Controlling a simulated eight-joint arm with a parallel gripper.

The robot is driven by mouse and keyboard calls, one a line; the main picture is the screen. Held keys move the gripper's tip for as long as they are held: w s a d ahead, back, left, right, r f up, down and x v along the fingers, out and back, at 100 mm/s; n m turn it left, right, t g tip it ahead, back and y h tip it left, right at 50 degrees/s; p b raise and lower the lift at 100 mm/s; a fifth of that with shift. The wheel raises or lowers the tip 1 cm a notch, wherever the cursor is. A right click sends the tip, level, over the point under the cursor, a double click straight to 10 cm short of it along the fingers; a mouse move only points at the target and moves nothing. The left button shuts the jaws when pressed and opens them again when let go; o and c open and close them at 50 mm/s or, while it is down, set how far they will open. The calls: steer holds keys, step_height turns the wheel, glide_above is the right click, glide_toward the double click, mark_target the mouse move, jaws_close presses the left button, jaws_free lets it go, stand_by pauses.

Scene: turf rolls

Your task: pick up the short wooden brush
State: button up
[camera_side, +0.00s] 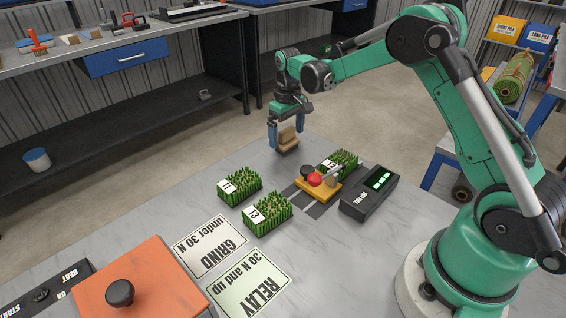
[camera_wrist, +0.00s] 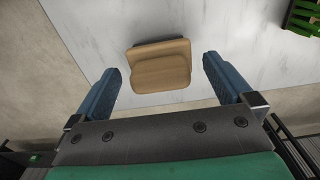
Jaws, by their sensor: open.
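The short wooden brush (camera_side: 287,140) is a small tan block with a raised, narrower part on top. It lies near the far edge of the grey table. In the wrist view the brush (camera_wrist: 160,66) sits ahead of the fingertips, roughly midway between them. My gripper (camera_side: 283,127) is above the brush in the side view, with its blue fingers pointing down. In the wrist view my gripper (camera_wrist: 163,72) is open, with clear space between each finger and the brush. Whether the fingertips are level with the brush is hard to tell.
Turf blocks (camera_side: 239,186) and (camera_side: 267,214) stand nearby. A yellow device with a red knob (camera_side: 315,180) and a black readout box (camera_side: 369,193) are to the right. Signs (camera_side: 211,246) and an orange box (camera_side: 140,284) lie nearer. The table's far edge is close to the brush.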

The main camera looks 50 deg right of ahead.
mark_target(287, 129)
steer(key=shift+f, duration=1)
steer(key=c, duration=1.4)
steer(key=shift+o, duration=0.2)
steer(key=shift+r, duration=0.1)
step_height(287, 129, up, 20)
